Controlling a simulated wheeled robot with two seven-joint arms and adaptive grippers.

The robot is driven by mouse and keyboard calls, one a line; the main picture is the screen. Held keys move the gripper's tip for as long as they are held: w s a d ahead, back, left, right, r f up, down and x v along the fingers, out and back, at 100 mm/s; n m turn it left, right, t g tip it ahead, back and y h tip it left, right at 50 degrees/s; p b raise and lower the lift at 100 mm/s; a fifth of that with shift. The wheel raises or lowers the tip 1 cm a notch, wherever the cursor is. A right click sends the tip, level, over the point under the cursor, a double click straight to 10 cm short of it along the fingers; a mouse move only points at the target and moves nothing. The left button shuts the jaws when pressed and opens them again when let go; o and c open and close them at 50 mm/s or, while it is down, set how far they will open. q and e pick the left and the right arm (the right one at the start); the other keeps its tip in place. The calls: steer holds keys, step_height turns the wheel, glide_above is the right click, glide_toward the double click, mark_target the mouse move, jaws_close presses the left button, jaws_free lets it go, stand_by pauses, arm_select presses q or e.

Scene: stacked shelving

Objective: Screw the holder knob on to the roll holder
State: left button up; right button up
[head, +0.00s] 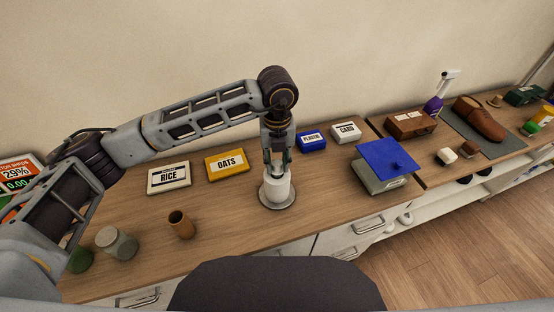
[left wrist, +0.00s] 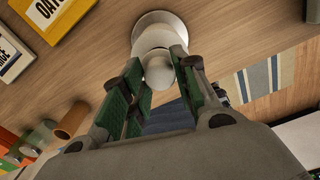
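The roll holder (head: 290,206) stands upright on the wooden counter, its round base under a white roll (head: 277,191). It also shows in the left wrist view, with the base (left wrist: 150,18) beyond the roll. My left gripper (head: 277,165) points down directly above the roll. In the left wrist view its green-padded fingers (left wrist: 160,74) sit on both sides of the round white holder knob (left wrist: 158,73) and appear to touch it. The knob lines up with the top of the roll. Whether its thread is engaged is hidden. My right gripper is not in view.
A rice box (head: 169,178) and an oats box (head: 227,162) lie left of the holder. A brown cup (head: 181,225) and a jar (head: 116,243) stand at front left. Bare counter surrounds the holder's base.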

arm_select(q)
steer(key=c, duration=0.3)
steer(key=shift+c, duration=0.2)
steer(key=shift+f, duration=0.1)
